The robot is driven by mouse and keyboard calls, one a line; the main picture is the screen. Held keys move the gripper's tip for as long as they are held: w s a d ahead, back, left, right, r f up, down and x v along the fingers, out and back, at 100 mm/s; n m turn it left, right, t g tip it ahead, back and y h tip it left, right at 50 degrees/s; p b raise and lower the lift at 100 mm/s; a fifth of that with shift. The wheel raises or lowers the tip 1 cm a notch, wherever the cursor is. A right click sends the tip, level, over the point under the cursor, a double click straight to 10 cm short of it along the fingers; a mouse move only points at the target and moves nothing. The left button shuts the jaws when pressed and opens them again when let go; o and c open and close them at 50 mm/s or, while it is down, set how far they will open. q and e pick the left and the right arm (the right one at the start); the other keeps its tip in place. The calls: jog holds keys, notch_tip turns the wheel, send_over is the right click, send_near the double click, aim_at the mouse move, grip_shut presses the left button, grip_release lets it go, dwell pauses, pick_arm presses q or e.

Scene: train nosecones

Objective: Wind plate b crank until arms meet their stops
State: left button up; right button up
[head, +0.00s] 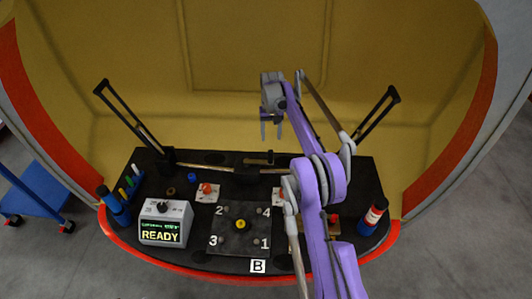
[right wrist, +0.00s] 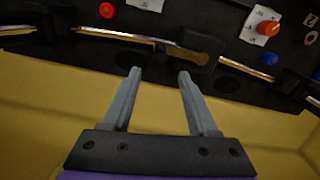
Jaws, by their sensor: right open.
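Plate B is the black deck (head: 330,160), with a white "B" label (head: 258,266) at its front edge. Two black arms rise from it, a left arm (head: 125,112) and a right arm (head: 376,115), both leaning outward and apart. At the back middle, a dark crank-like piece (head: 258,160) sits by a black block; it seems to show in the right wrist view (right wrist: 202,44) beyond my fingertips. My right gripper (head: 271,128) is open and empty above the back of the deck; its two fingers also show in the right wrist view (right wrist: 159,72). My left gripper is out of view.
A grey box (head: 165,222) reads "READY" at front left. A square numbered pad (head: 241,228) with a yellow knob lies in the middle. Red knobs (head: 207,189), coloured markers and a blue-and-red cylinder (head: 374,214) stand around. A yellow wall (head: 250,50) closes the back.

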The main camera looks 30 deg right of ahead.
aim_at(271, 152)
notch_tip(271, 152, down, 10)
jog(key=shift+f, duration=0.15)
dwell(0.3)
jog(key=shift+c, duration=0.2)
grip_shut()
dwell(1.2)
